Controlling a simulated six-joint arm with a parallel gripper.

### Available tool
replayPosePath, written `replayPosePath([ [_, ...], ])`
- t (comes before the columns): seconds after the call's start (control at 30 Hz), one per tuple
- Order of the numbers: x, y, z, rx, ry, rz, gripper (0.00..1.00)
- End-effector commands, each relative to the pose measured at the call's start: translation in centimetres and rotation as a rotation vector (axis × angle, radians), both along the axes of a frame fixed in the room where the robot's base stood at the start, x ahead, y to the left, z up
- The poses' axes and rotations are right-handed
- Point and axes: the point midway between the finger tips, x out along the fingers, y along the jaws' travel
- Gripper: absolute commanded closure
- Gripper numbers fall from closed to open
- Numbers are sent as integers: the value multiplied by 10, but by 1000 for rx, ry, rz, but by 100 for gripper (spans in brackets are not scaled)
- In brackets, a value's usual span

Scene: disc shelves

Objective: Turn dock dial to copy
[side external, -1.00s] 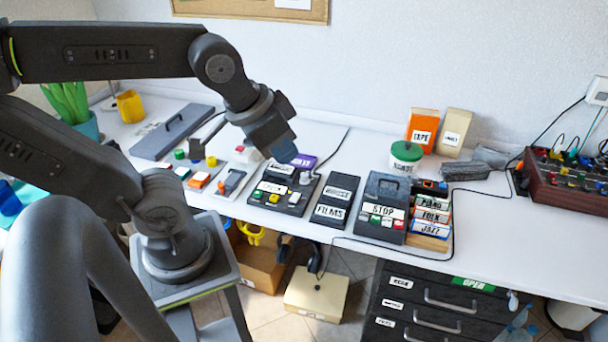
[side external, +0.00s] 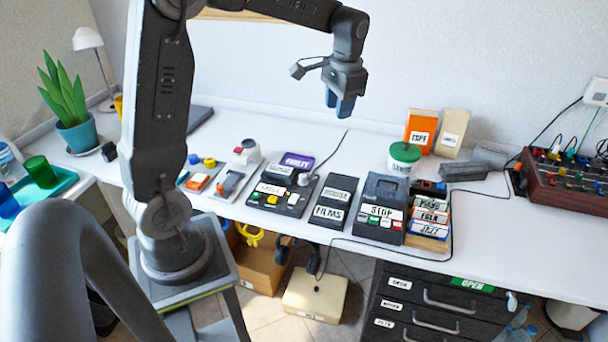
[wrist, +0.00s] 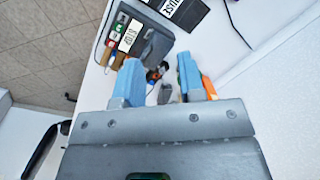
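A black panel (side external: 270,204) on the white desk carries a white label and several coloured buttons. A grey round knob-like part (side external: 303,180) stands at its right end. It may be the dock dial, but its setting and the small lettering are too small to read. My gripper (side external: 341,105) hangs fingers down, well above the desk and to the upper right of the panel, touching nothing. In the wrist view its two blue fingers (wrist: 158,82) are wide apart with nothing held between them. The panel and knob are not clearly visible in the wrist view.
Right of the panel are dark HOUSE and FILMS plates (side external: 340,190) and a STOP box (side external: 386,187). A green-lidded tub (side external: 404,159) and orange box (side external: 421,126) stand behind them. A dark cable runs behind the panel. The desk's back middle is clear.

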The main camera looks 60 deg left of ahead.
Motion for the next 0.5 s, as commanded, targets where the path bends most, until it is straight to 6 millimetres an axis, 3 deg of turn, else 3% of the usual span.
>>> replayPosePath([
  [0.03, 12, 19, -17, -7, 46, 8, 64],
  [0.2, 39, 74, -71, -31, 176, 16, 64],
  [0.4, 48, 129, -138, -74, 304, 24, 64],
  [0.5, 47, 146, -162, -93, 345, 26, 64],
])
